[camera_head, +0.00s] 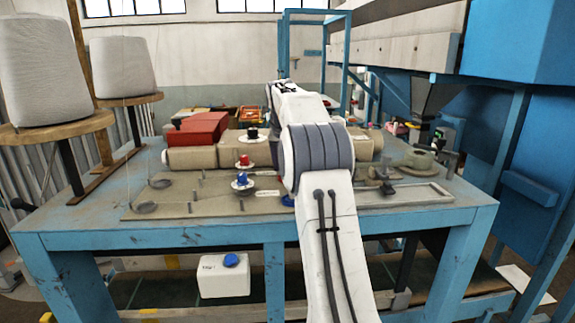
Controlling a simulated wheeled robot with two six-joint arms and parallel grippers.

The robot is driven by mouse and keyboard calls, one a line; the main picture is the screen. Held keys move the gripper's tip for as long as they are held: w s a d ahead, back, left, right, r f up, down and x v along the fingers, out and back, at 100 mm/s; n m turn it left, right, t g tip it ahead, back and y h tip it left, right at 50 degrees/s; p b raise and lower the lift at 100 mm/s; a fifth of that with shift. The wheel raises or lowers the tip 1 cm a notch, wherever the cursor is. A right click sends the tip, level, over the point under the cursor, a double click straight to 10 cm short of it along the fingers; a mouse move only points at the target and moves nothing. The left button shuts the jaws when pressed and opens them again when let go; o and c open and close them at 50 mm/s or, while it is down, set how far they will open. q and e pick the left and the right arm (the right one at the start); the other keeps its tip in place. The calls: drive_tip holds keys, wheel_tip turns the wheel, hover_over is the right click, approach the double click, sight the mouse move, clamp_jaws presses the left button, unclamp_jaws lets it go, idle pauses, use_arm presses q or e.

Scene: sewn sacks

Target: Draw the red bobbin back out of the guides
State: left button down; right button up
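The red bobbin (244,161) is a small red-topped spool with a pale flange. It is near the middle of the workbench plate (168,207), in front of the beige sacks. A blue bobbin (242,180) stands just in front of it, and a black-topped one (252,133) is behind it. Small upright pins stand around them, but the guides are too small to make out clearly. One of my white arms rises from the bottom centre, to the right of the red bobbin. Its gripper fingers cannot be made out. My other arm and gripper are out of view.
Two large grey cones (40,70) (122,67) stand on wooden discs at the left. A grey-green round part (418,160) is at the right. The plate's front left is mostly clear.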

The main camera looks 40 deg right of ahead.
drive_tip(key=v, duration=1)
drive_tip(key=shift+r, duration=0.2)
